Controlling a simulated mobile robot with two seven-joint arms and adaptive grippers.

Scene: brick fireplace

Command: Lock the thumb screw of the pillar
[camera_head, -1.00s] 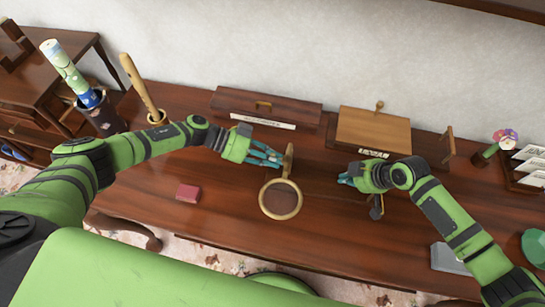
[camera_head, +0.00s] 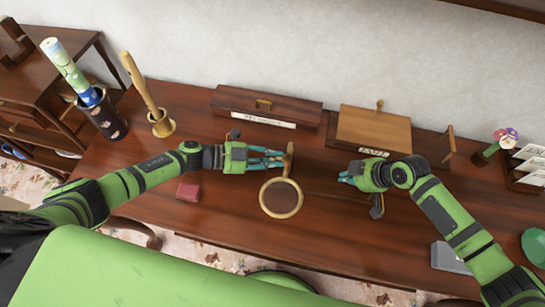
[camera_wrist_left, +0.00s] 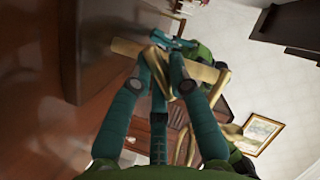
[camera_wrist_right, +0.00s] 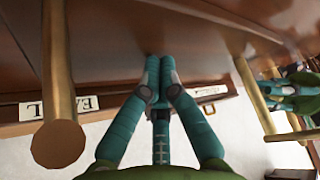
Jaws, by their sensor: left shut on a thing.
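The pillar (camera_head: 289,158) is a slim brass-coloured post standing on the desk, with a round brass ring (camera_head: 264,205) at its front. My left gripper (camera_head: 284,158) reaches it from the left in the head view. In the left wrist view the left gripper's fingers (camera_wrist_left: 172,52) are shut on the tan bar of the pillar (camera_wrist_left: 128,48). The thumb screw cannot be made out; the fingers may hide it. My right gripper (camera_head: 343,178) is to the right, apart from the pillar. In the right wrist view its fingertips (camera_wrist_right: 160,72) are together with nothing visible between them; the pillar (camera_wrist_right: 254,95) is at the right.
Behind stand a long dark box (camera_head: 235,110) and a lighter wooden box (camera_head: 372,130). A flower vase (camera_head: 484,155) stands at the right. The desk front is fairly clear.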

